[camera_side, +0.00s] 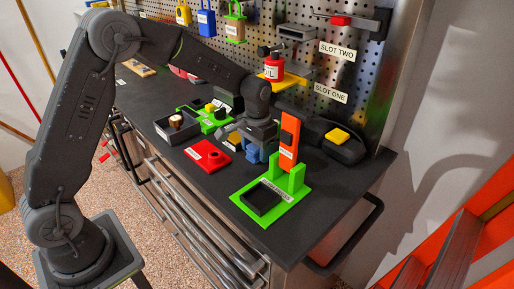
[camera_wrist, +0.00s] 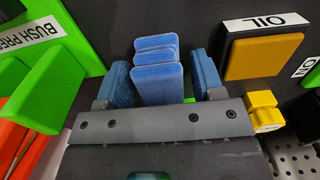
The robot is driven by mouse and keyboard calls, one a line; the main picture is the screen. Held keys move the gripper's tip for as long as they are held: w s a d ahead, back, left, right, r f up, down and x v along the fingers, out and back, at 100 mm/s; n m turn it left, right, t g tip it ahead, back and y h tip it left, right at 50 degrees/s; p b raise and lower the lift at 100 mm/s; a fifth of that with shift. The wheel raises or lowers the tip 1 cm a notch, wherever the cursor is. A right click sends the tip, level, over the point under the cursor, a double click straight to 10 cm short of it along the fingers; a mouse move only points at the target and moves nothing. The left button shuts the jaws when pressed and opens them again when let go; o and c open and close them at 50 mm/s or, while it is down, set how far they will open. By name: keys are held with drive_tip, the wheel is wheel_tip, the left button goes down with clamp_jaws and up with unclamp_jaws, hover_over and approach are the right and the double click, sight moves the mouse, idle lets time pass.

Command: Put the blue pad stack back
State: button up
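The blue pad stack (camera_wrist: 158,72) shows in the wrist view as several blue layers standing between my gripper's two blue-faced fingers. Dark gaps show on both sides of it, wider on the right, so the fingers look open around it and not closed on it. In the side view my gripper (camera_side: 254,152) points down, low over the dark bench, between the red block and the green press fixture. Blue shows between and at its fingers there, but I cannot separate stack from finger pads. What lies under the stack is hidden.
The green bush press fixture (camera_side: 291,182) with an orange upright (camera_side: 289,136) stands close at right. A red block (camera_side: 208,155) lies at left. A black base with a yellow pad (camera_side: 338,135) sits behind.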

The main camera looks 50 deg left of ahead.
drive_tip(key=shift+o, duration=0.3)
wheel_tip(320, 180, up, 12)
drive_tip(key=r, duration=0.1)
drive_tip(key=s+d+r+t, duration=0.1)
drive_tip(key=s+r+t, duration=0.35)
drive_tip(key=s, duration=1.05)
drive_tip(key=s+f+t, duration=0.1)
drive_tip(key=s, duration=1)
drive_tip(key=shift+d+f, duration=0.25)
drive_tip(key=shift+d, duration=0.05)
